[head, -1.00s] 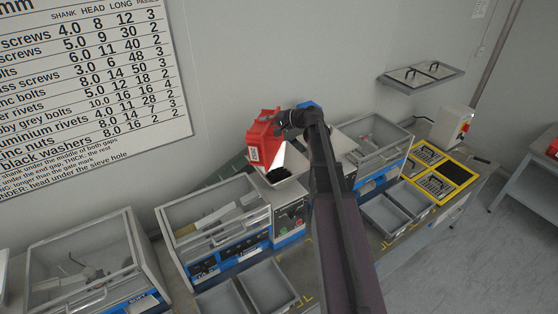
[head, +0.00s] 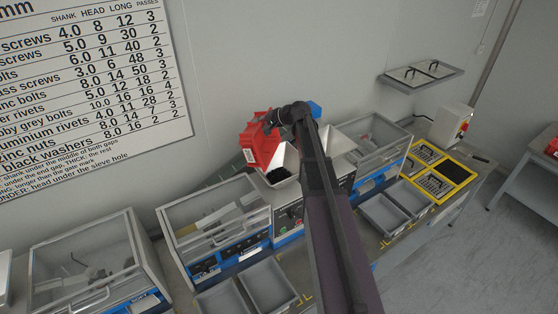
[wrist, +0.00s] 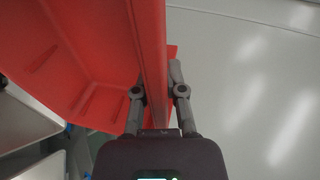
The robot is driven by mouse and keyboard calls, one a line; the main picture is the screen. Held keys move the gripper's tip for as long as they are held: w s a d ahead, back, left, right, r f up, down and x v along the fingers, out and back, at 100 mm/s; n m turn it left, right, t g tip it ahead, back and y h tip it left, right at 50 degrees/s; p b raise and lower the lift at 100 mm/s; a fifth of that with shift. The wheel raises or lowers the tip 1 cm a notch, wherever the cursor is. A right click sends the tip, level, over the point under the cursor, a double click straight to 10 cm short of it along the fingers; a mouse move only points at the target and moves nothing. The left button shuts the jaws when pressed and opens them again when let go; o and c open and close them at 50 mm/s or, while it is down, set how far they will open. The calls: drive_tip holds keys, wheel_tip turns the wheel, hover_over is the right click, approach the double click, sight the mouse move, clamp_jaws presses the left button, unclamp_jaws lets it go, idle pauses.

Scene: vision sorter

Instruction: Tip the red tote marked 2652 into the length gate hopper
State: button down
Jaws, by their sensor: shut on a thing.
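The red tote (head: 262,146) is held up and strongly tilted above a pale hopper (head: 290,157) in the head view, its white label facing out. Its number is too small to read. My gripper (head: 272,122) is shut on the tote's wall; in the wrist view my gripper (wrist: 160,88) has one finger on each side of the red wall (wrist: 152,40). Dark small pieces (head: 277,175) lie in the hopper mouth below the tote. The inside of the tote is mostly hidden in the head view. I cannot read which machine this hopper belongs to.
A second pale hopper (head: 338,142) stands right of my arm. Clear-lidded machines stand on both sides, one at left (head: 215,215) and one at right (head: 378,140). Grey trays (head: 268,287) sit along the bench front. A yellow-framed panel (head: 440,172) is at the right. The wall is close behind.

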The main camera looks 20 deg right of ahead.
sight(249, 124)
drive_tip(key=shift+w+a+f+g+h+p, duration=0.1)
drive_tip(key=shift+w+a+g+h+p, duration=0.2)
drive_tip(key=shift+w+a, duration=0.4)
drive_tip(key=shift+w+a+r+g+h+p, duration=0.2)
drive_tip(key=shift+w+a+g+h+p, duration=0.4)
drive_tip(key=shift+p, duration=0.65)
drive_tip(key=w+a+f+g+h+b, duration=0.4)
drive_tip(key=w+a+f+g+h, duration=0.3)
drive_tip(key=a+f+h, duration=0.3)
drive_tip(key=shift+w+f+n+g+b, duration=0.3)
drive_tip(key=shift+f+n, duration=0.05)
drive_tip(key=shift+n, duration=0.05)
